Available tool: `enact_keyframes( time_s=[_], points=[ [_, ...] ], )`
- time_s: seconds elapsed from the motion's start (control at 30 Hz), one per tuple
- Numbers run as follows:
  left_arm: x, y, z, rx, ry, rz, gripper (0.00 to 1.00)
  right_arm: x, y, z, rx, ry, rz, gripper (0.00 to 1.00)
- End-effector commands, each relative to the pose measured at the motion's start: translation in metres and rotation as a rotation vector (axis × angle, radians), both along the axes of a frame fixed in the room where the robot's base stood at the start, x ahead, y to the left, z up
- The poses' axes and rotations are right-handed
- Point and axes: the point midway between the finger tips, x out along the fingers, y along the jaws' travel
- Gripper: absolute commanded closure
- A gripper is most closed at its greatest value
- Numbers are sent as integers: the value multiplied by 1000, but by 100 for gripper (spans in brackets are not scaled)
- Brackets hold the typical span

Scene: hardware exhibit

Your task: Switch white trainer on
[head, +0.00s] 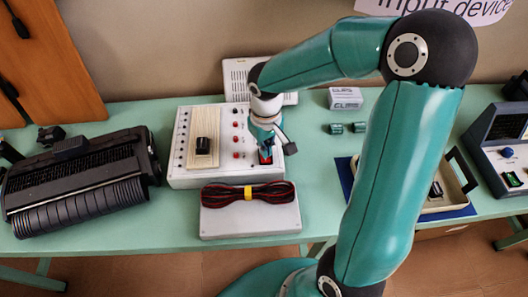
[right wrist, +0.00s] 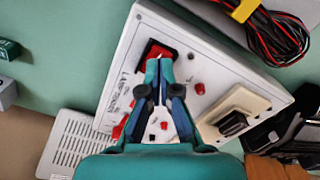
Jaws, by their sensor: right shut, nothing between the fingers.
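My right gripper (head: 265,147) is shut and empty, fingertips (right wrist: 159,66) at the switch. I cannot tell whether they touch it. My left gripper is not in view.
A grey box (head: 250,221) with a red-black cable bundle (head: 248,194) lies in front of the trainer. A vented white case (head: 236,78) is behind. A tray (head: 458,182) and a grey instrument (head: 495,150) are on the right.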

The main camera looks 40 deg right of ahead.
Motion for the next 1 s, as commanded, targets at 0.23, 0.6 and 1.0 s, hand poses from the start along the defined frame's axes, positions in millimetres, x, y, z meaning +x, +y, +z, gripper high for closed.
enact_keyframes(
  time_s=[0.23,0.6,1.0],
  points=[
    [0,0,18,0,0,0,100,0,0,24,0,-1,0,100],
    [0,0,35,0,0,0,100,0,0,48,1,1,0,100],
    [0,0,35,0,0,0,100,0,0,47,0,0,0,100]
  ],
)
